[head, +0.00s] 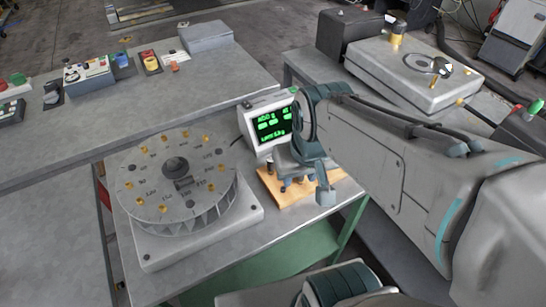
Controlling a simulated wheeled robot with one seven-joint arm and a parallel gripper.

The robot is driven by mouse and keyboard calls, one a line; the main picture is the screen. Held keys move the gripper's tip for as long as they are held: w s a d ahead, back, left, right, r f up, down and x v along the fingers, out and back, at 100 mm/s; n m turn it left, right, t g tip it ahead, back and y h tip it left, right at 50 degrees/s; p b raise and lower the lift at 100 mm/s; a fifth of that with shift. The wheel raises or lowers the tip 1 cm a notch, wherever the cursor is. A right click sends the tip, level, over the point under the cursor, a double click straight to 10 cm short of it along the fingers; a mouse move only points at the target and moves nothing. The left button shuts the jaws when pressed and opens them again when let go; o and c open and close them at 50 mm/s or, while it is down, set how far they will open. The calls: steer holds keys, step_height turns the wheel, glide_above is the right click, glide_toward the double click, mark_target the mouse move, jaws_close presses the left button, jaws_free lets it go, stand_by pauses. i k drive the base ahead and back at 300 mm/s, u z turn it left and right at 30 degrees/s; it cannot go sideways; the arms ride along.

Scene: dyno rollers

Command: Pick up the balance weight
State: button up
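My gripper (317,184) is over a small wooden board (345,188), seen from behind and the side. Whether its fingers are apart or closed, and whether anything is between them, I cannot tell. Small dark posts (285,186) stand on the board, partly covered by the gripper. No single piece is clearly marked as the balance weight. Several small brass pieces (211,187) stand in a ring on a round grey disc (150,185), left of the gripper and apart from it. Anything directly beneath the gripper is hidden.
A box with a lit green display (268,122) stands just behind the gripper. A grey machine with a brass fitting (410,80) sits on the bench behind my arm. Switch boxes (88,75) line the left bench. The bench ends at a front edge above a green panel (290,257).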

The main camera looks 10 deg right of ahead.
mark_target(187, 181)
steer(key=k, duration=1.3)
steer(key=u, duration=0.65)
steer(key=i, duration=1.3)
steer(key=z, duration=0.7)
